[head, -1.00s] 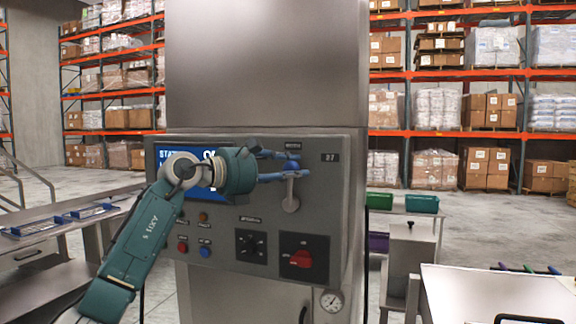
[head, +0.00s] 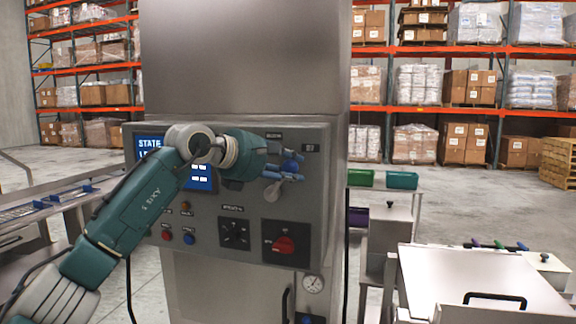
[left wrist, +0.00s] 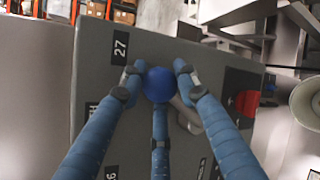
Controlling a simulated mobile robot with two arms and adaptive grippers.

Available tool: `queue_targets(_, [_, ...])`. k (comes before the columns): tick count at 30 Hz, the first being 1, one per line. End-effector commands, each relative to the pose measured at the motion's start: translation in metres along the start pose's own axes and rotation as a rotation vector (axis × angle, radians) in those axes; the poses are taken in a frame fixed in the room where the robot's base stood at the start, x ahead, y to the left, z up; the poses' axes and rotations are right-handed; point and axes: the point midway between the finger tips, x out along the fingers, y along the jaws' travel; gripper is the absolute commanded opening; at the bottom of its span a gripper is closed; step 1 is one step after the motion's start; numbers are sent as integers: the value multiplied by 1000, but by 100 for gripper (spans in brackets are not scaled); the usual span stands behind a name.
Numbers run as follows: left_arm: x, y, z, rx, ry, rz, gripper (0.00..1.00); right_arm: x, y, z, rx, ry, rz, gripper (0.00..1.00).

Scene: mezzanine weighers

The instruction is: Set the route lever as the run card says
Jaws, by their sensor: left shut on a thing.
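The route lever on the grey control panel (head: 205,258) has a blue ball knob (head: 290,166) and a pale pivot (head: 272,192). Its knob is up and right of the pivot, so the lever leans right. My left gripper (head: 287,174) is shut on the knob. In the left wrist view the fingers surround the blue knob (left wrist: 158,84), and the pale stem (left wrist: 187,115) runs off to the lower right. A blue screen (head: 150,143) is partly hidden by my left arm; only part of its text shows. My right gripper is not in view. I cannot identify the run card.
Below the lever are a black rotary knob (head: 235,233), a red switch (head: 284,244) and small red and blue buttons (head: 189,239). A white-topped table (head: 475,275) stands at right, a metal bench (head: 35,225) at left. Green bins (head: 402,180) are behind.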

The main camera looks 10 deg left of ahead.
Motion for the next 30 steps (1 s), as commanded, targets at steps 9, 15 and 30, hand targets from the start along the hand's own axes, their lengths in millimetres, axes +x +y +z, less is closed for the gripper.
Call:
queue_targets(9, [3,-6,-6,8,15,-12,0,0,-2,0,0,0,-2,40])
queue_targets(15, [3,-5,-6,7,14,-11,39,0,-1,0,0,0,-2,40])
queue_targets(30, [-7,-1,-2,5,7,-3,39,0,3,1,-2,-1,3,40])
